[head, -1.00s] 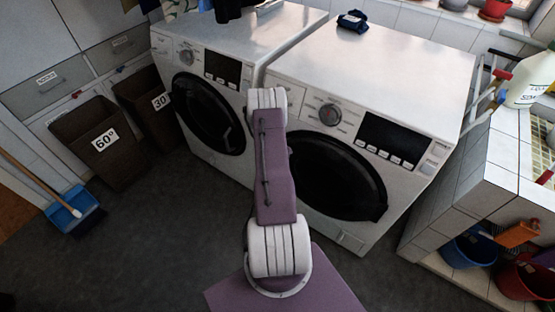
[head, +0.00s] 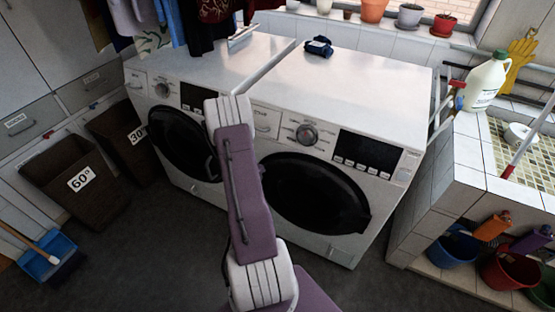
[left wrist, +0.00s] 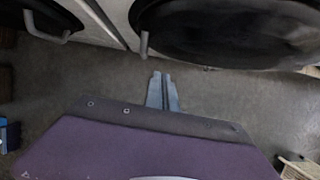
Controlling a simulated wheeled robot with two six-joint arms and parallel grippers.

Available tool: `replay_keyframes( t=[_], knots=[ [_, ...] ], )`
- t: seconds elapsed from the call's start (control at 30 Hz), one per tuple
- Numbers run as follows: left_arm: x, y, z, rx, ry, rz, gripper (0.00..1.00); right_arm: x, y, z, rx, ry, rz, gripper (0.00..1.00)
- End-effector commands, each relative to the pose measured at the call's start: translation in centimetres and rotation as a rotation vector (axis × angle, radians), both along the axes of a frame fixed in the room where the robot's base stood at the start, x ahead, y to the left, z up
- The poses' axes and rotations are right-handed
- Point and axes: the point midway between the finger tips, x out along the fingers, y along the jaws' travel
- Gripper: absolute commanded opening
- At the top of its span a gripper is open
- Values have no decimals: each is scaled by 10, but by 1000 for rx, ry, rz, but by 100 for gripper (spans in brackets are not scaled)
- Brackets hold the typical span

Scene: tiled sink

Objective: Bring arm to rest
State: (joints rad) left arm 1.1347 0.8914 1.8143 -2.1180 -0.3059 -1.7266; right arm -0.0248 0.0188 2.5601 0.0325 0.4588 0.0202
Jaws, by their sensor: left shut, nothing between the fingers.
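My left gripper (left wrist: 162,92) shows in the left wrist view as two grey fingers lying together. It is shut and empty, over the dark floor in front of a washing machine's round door. In the head view a purple and white arm of mine (head: 243,190) stands up in the middle, in front of the two machines, and its gripper is hidden. My right gripper is in neither view.
Two white washing machines (head: 345,90) stand side by side, with a dark blue folded cloth (head: 318,46) on top. Brown laundry bins (head: 60,175) and a blue dustpan (head: 50,258) are at left. The tiled sink (head: 475,150) is at right. Dark floor (head: 150,260) is free in front.

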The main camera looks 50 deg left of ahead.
Motion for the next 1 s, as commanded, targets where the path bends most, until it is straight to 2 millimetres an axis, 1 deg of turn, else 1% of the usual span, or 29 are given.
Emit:
replay_keyframes(
  t=[0.27,0.33,0.37,0.43,0.47,0.5,0.57,0.6,0.67,0.7,0.73,0.77,0.8,0.87,0.9,0.97,1.0],
  knots=[
    [1,-1,0,1,0,-4,0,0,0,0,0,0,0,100],
    [14,-8,2,3,-1,-38,0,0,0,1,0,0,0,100],
    [26,-13,7,12,-6,-66,0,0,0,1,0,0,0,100],
    [66,-29,31,54,-31,-159,0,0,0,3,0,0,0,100],
    [85,-41,44,73,-44,-209,0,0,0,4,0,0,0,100],
    [111,-63,63,94,-65,-273,0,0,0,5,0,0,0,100],
    [146,-100,90,103,-112,-325,0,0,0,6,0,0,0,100],
    [165,-127,108,104,-149,-337,0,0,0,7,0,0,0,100],
    [190,-171,137,82,-213,-299,0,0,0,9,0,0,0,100],
    [202,-201,156,45,-259,-232,0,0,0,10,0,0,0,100],
    [208,-226,170,6,-293,-161,0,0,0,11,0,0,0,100],
    [210,-251,184,-49,-326,-63,0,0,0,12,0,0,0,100],
    [206,-279,198,-136,-358,95,0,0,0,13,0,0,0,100],
    [190,-311,209,-277,-377,362,0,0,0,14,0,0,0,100],
    [174,-327,211,-370,-372,559,0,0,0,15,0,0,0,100],
    [143,-345,207,-502,-340,884,0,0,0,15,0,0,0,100],
    [118,-354,200,-579,-303,1119,0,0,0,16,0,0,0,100]
  ],
)
